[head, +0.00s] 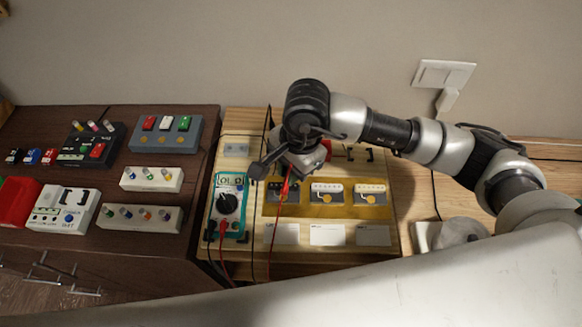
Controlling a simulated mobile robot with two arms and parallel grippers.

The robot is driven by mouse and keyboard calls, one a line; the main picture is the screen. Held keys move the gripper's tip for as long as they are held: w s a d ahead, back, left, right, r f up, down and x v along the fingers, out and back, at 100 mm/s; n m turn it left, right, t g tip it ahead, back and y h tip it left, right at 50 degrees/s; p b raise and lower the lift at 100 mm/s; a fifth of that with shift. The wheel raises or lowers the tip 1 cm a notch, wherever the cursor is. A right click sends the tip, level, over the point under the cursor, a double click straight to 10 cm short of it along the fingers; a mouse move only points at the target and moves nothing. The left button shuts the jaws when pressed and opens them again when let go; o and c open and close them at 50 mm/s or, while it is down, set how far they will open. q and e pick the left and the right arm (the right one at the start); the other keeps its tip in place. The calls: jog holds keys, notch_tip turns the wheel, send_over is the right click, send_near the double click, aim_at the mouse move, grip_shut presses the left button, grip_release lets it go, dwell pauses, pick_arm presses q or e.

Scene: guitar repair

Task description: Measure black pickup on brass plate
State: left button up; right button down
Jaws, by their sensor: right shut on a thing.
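The brass plate (333,212) lies on a light wooden board, with the black pickup (283,197) at its left end and two white-topped pickups (327,189) (370,190) to the right. My right gripper (291,168) is above the black pickup and shut on a red probe (286,188). The probe points down at the black pickup; I cannot tell whether its tip touches. The arm hides part of the plate's back edge. A teal multimeter (229,203) lies left of the plate with red and black leads plugged in. My left gripper is out of view.
Several pedal-like boxes, including a grey one (166,133), cover the dark bench at left. Thin cables run beside the multimeter.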

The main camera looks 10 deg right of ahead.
jog(key=shift+f+b, duration=0.4)
dwell(0.3)
jog(key=shift+b, duration=0.45)
dwell(3.2)
jog(key=shift+r+p, duration=0.85)
jog(key=shift+r, duration=2.15)
